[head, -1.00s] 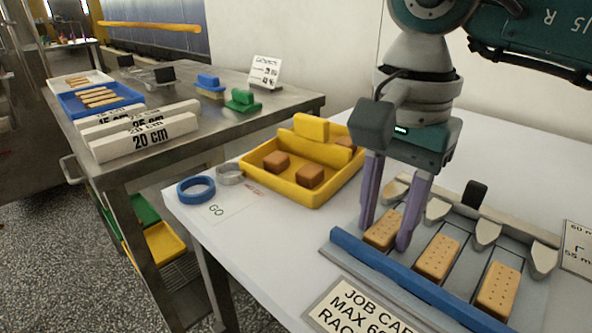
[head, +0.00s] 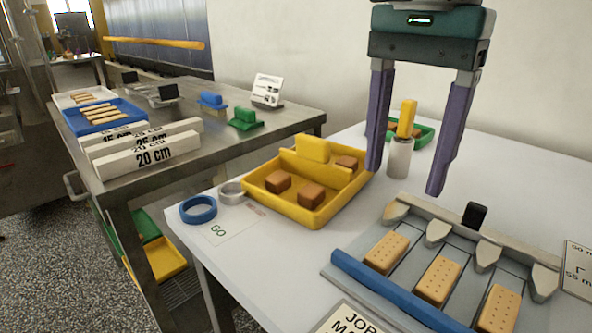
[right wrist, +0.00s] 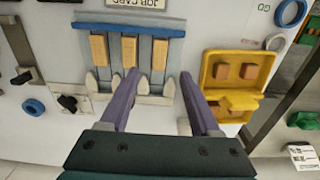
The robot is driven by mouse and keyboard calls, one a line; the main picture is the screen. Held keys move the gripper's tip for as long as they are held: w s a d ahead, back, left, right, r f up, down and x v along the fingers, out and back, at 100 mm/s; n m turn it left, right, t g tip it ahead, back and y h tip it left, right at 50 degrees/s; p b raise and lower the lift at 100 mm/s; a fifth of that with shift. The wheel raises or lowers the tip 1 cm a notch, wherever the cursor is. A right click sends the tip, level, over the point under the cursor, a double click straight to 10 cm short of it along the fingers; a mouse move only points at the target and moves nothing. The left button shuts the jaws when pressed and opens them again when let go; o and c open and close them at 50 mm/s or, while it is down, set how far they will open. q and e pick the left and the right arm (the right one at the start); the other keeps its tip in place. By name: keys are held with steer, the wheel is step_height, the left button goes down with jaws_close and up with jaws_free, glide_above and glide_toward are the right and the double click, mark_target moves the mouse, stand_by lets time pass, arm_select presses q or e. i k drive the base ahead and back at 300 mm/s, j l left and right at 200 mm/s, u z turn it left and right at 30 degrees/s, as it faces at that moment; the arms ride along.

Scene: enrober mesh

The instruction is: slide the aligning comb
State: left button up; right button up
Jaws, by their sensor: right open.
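The aligning comb (head: 462,236) is a pale grey bar with several pointed teeth and a black knob (head: 474,215). It lies along the far side of the grey rack (head: 345,262), with its teeth towards the biscuits. Three biscuits lie in the rack's lanes: left (head: 387,253), middle (head: 438,283) and right (head: 499,310). They sit apart from the teeth. A blue bar (head: 395,292) runs along the near edge. My right gripper (head: 405,180) is open and empty, raised above the rack's far left. In the right wrist view, a finger partly covers the comb (right wrist: 152,99). My left gripper is not in view.
A yellow tray (head: 276,208) with brown blocks stands left of the rack. A white cylinder with a yellow top (head: 399,158) and a green tray (head: 425,138) stand behind my gripper. A job card (head: 350,318) lies in front; another card (head: 578,270) lies right.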

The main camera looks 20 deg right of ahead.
mark_target(543, 280)
steer(key=z, duration=1.5)
